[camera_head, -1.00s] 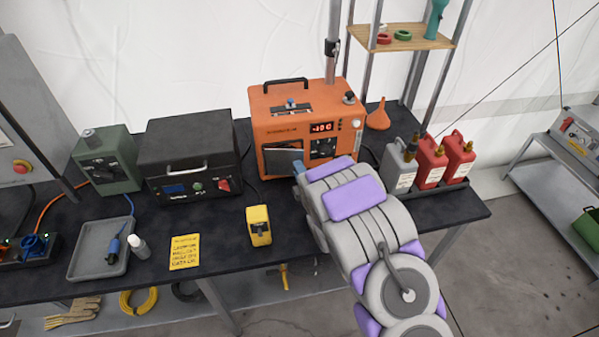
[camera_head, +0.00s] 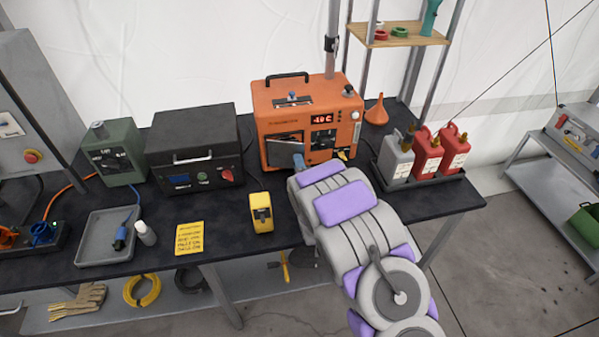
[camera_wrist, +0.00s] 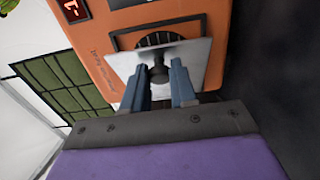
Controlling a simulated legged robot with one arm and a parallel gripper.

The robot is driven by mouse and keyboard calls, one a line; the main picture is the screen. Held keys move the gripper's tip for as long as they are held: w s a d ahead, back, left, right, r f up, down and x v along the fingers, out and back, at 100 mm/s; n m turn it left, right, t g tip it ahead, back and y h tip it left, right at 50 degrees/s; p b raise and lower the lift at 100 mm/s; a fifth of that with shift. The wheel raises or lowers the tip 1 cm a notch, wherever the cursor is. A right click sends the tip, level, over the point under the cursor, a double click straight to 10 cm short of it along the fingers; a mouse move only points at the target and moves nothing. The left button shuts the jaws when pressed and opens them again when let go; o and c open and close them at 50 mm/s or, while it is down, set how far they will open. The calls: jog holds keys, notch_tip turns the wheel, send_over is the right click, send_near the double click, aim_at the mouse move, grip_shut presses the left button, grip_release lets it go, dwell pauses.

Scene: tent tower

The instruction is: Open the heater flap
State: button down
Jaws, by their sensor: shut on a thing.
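The orange heater (camera_head: 278,104) stands on the dark table at the tent wall. Its grey metal flap (camera_head: 284,149) is at the lower left of the front. In the wrist view the flap (camera_wrist: 195,52) is tilted away from the orange face, and a dark round vent grille (camera_wrist: 158,38) shows behind its edge. My gripper (camera_wrist: 160,82) has its two blue fingers on either side of the dark knob (camera_wrist: 158,72) on the flap, shut on it.
A black case (camera_head: 191,130) and green box (camera_head: 118,155) stand left of the heater. A yellow device (camera_head: 261,213) sits in front. Canisters (camera_head: 427,155) in a tray and an orange funnel (camera_head: 376,112) stand to the right. Table around the yellow note (camera_head: 189,238) is partly clear.

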jog(key=shift+s+a+f+m+t+h+p, duration=0.15)
jog(key=shift+s+a+m+h, duration=0.25)
jog(key=shift+h, duration=0.3)
jog(key=shift+s+a+r+m+t+h+p, duration=0.1)
jog(key=shift+s+a+m+h+p, duration=0.15)
jog(key=shift+s+m+h, duration=0.4)
jog(key=shift+s+a+f+m+t+h+p, duration=0.15)
jog(key=shift+s+a+m+h, duration=0.2)
jog(key=shift+h, duration=0.4)
jog(key=shift+d, duration=0.1)
jog(key=c, duration=1.3)
grip_release()
jog(key=o, duration=0.4)
jog(key=shift+w+a, duration=0.1)
jog(key=shift+a, duration=0.1)
jog(key=shift+d, duration=0.1)
